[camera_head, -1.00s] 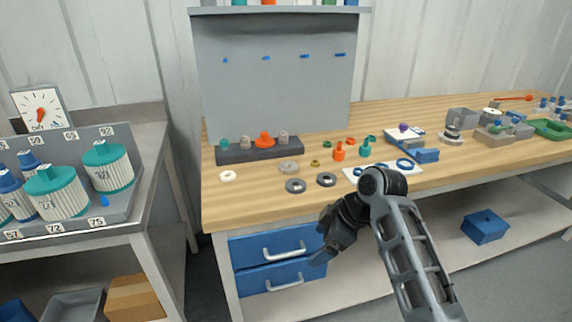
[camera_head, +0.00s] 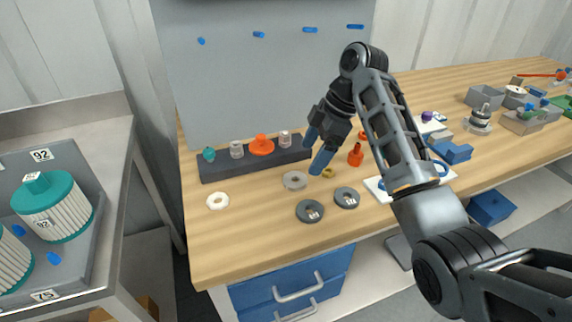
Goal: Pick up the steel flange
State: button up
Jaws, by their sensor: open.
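A light grey metal ring (camera_head: 295,180), which looks like the steel flange, lies flat on the wooden bench near its front left part. Two darker grey discs with small pale labels, a left one (camera_head: 309,211) and a right one (camera_head: 346,197), lie in front of it; I cannot rule out that one of these is the flange. My gripper (camera_head: 316,149) is open and empty, with blue fingertips pointing down, above the bench and just up and right of the light grey ring in the picture. It partly covers the small items behind it.
A white ring (camera_head: 217,201) lies to the left. A dark rack (camera_head: 220,172) with several fittings stands behind, against the grey panel (camera_head: 260,90). A brass ring (camera_head: 328,172) and an orange fitting (camera_head: 356,156) are close to my gripper.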

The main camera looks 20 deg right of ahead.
aim_at(300, 173)
jog(key=shift+w+a+f, duration=0.15)
jog(key=shift+w+f, duration=0.1)
jog(key=shift+w, duration=0.15)
jog(key=shift+p+x, duration=0.65)
jog(key=shift+x, duration=2.9)
jog(key=shift+s, duration=0.1)
jog(key=shift+c, duration=0.2)
jog(key=c, duration=1.3)
